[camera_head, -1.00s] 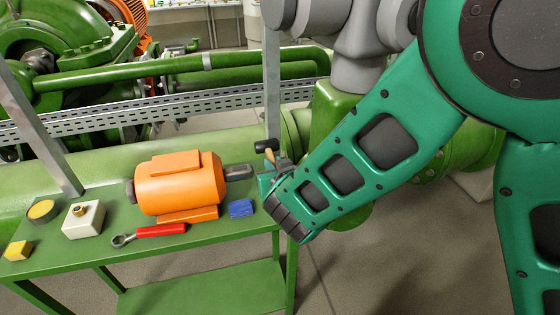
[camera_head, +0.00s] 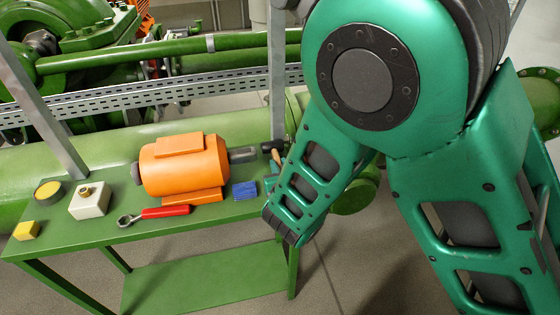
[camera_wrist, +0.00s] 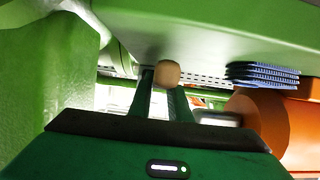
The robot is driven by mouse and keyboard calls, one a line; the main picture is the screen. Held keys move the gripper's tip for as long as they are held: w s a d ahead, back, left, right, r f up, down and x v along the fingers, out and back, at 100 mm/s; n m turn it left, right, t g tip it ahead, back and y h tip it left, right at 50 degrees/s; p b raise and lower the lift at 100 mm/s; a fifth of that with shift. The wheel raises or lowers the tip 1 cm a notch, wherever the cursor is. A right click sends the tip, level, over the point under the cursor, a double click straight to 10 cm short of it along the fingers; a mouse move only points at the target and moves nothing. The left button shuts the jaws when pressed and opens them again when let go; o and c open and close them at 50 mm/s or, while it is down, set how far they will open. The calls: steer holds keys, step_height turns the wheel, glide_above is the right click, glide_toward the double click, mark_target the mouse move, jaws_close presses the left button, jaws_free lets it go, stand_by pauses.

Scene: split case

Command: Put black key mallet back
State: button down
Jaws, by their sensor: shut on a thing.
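The black key mallet shows in the head view as a small dark head with a wooden handle (camera_head: 276,156), just past the right end of the motor's shaft. My gripper (camera_head: 271,182) is there at the right end of the green table, partly hidden by my arm. In the wrist view, the rounded wooden handle end (camera_wrist: 167,73) sits between the two green fingers of my gripper (camera_wrist: 160,95), which are shut on it. The mallet's head is hidden in that view.
The green table (camera_head: 110,238) bears an orange motor (camera_head: 185,172), a blue cloth stack (camera_head: 244,190), a red-handled wrench (camera_head: 165,211), a white box (camera_head: 89,201), a round yellow-topped tin (camera_head: 47,190) and a yellow block (camera_head: 26,230). A grey upright post (camera_head: 277,90) stands close to my gripper.

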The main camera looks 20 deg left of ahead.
steer(key=shift+f, duration=0.55)
stand_by(0.5)
steer(key=c, duration=1.1)
jaws_free()
steer(key=shift+v, duration=2.9)
